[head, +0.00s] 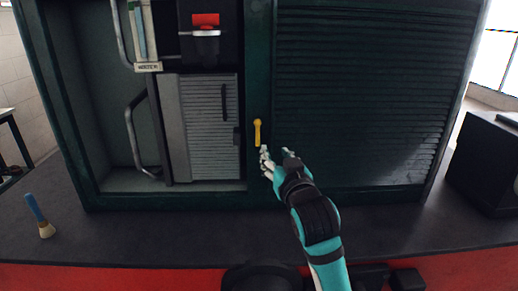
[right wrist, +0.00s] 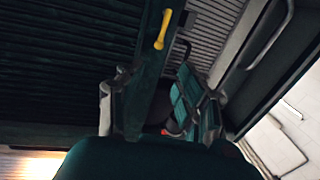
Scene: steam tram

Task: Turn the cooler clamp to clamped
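The yellow lever (head: 257,132), which I take to be the cooler clamp, is on the dark green post between the grey louvred unit and the large louvred panel. It hangs about vertical in the head view. The lever also shows in the right wrist view (right wrist: 162,30), beyond my fingers. My right gripper (head: 276,153) is just below and slightly right of the lever, its fingers spread and empty. In the right wrist view the gripper (right wrist: 152,98) has a finger on each side, with the post between and beyond them. My left gripper is not in view.
The grey louvred unit (head: 211,128) stands left of the post, with curved grey handrails (head: 134,130) beside it. A red and black fitting (head: 205,33) is above. A blue-handled brush (head: 40,216) stands on the dark surface at left. A black box (head: 488,165) is at right.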

